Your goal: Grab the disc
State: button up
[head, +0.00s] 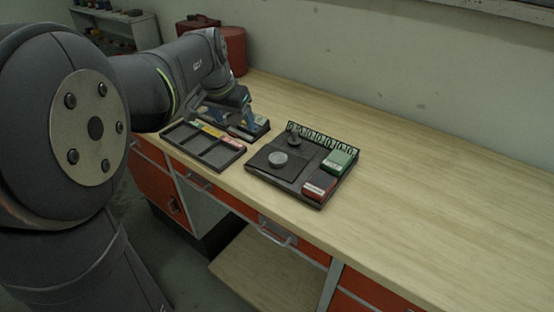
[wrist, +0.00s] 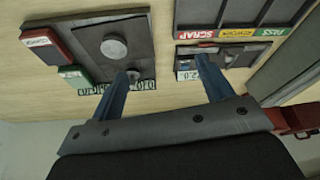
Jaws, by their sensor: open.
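The disc (head: 278,158) is a round silver-grey piece lying on a dark square plate on the black board (head: 257,176). It also shows in the wrist view (wrist: 114,47), at the upper left. My gripper (head: 240,117) is over the sorting tray area, left of and behind the disc, apart from it. In the wrist view my gripper (wrist: 168,68) has its two blue fingers spread wide with nothing between them.
The board carries a green block (head: 340,160), a red block (head: 319,186), a knob (head: 294,138) and an upright numbered strip (head: 322,141). A sorting tray (head: 203,153) labelled scrap, rework and pass stands left of it. The bench (head: 430,190) is clear to the right.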

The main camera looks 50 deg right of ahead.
jog(key=s+d+r+m, duration=0.2)
jog(key=s+r, duration=0.2)
jog(key=s, duration=0.4)
send_over(278, 157)
jog(key=a, duration=0.2)
jog(key=shift+m+g+y, duration=0.3)
jog(key=shift+g+y, duration=0.1)
jog(key=f, duration=1.1)
jog(key=shift+s+f, duration=0.15)
jog(key=shift+s, duration=0.05)
jog(key=shift+x, duration=2.6)
jog(key=shift+w+d, duration=0.1)
jog(key=shift+w, duration=0.05)
jog(key=c, duration=1.3)
